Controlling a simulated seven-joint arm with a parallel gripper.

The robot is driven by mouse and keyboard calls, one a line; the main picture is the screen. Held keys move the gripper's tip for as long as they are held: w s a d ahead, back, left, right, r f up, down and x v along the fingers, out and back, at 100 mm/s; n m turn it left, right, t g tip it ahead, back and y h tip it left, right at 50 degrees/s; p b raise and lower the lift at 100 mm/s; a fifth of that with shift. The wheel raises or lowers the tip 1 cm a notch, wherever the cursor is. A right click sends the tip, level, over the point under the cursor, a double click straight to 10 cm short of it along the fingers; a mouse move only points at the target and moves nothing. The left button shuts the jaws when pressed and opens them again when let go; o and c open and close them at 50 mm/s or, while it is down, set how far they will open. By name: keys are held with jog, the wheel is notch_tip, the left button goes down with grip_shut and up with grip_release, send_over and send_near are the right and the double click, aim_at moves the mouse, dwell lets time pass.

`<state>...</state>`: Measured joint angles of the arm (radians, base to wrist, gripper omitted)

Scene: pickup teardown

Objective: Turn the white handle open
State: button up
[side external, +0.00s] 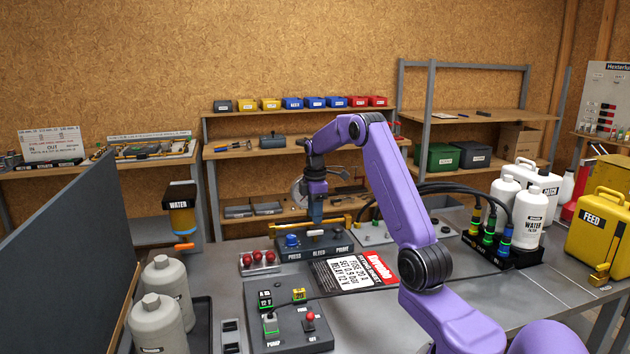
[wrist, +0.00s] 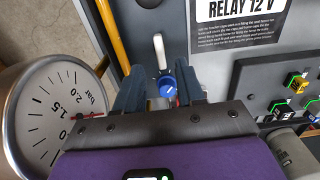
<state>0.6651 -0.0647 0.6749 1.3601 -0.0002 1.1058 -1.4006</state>
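The white handle (wrist: 160,52) shows in the wrist view as a short upright bar on a dark panel, just beyond my fingertips. A blue knob (wrist: 168,88) shows between my fingers in that view. My gripper (wrist: 160,86) is open, with one dark finger on each side and nothing visibly held.
A round pressure gauge (wrist: 52,115) is close on the left in the wrist view. A yellow bar (side external: 318,226) runs behind the panel. Red knobs (side external: 258,258), a printed card (side external: 350,272) and a switch box (side external: 290,322) lie in front. Black hoses (side external: 440,188) run to the right.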

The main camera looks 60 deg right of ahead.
aim_at(315, 231)
notch_tip(315, 231, up, 13)
jog(key=shift+f, duration=0.2)
dwell(0.5)
jog(key=w+a, duration=0.2)
jog(key=a, duration=1.4)
jog(key=s+a+f+n, duration=0.1)
jog(key=s+a, duration=0.3)
jog(key=a, duration=0.4)
jog(key=s+a+f+n, duration=0.1)
jog(key=s+a, duration=0.3)
jog(key=a, duration=0.4)
jog(key=s+a+f, duration=0.2)
jog(key=s+a, duration=0.6)
jog(key=s, duration=0.3)
jog(key=s+f, duration=0.2)
jog(key=s, duration=0.5)
jog(key=s+f+n, duration=0.1)
jog(key=s+f, duration=0.2)
jog(key=s, duration=0.4)
jog(key=shift+s+d, duration=0.35)
jog(key=shift+s, duration=0.05)
